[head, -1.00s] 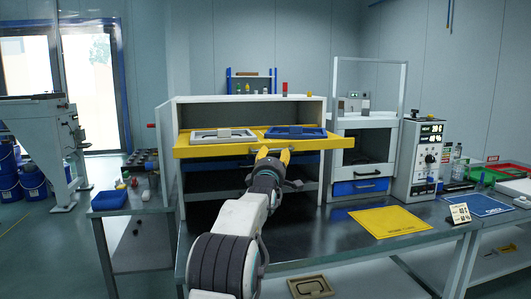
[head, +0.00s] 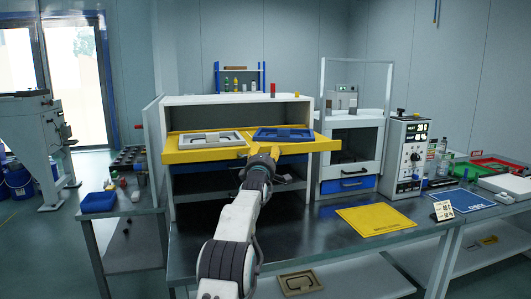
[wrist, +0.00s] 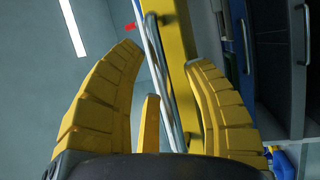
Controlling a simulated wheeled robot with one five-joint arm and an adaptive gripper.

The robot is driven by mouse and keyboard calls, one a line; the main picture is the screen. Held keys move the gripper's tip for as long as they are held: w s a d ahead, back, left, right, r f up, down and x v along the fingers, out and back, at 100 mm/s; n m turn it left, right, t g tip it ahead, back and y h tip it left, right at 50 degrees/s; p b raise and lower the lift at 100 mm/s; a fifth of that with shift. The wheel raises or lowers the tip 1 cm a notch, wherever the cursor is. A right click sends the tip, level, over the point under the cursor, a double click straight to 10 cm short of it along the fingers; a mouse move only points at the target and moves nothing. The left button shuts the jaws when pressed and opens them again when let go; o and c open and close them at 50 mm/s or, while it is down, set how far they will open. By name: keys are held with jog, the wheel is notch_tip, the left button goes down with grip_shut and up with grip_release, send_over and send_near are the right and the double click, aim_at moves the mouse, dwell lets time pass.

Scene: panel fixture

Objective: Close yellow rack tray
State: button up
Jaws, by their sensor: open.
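The yellow rack tray (head: 205,155) sticks out from the front of a white rack cabinet (head: 240,100). It carries a grey fixture (head: 213,139) on the left and a blue fixture (head: 283,134) on the right. My gripper (head: 254,152) is at the middle of the tray's front edge. In the wrist view my gripper (wrist: 163,75) has its yellow fingers spread, with the tray's yellow front (wrist: 178,60) and a metal bar handle (wrist: 157,70) showing between and beyond them. I cannot tell whether the fingers touch the tray.
A lower shelf lies below the tray. To the right stand a cabinet with a blue drawer (head: 348,184) and a control box (head: 405,155). A yellow mat (head: 375,221) lies on the bench. A blue bin (head: 98,202) sits on the left side table.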

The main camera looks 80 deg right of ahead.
dwell(0.3)
grip_shut()
dwell(0.3)
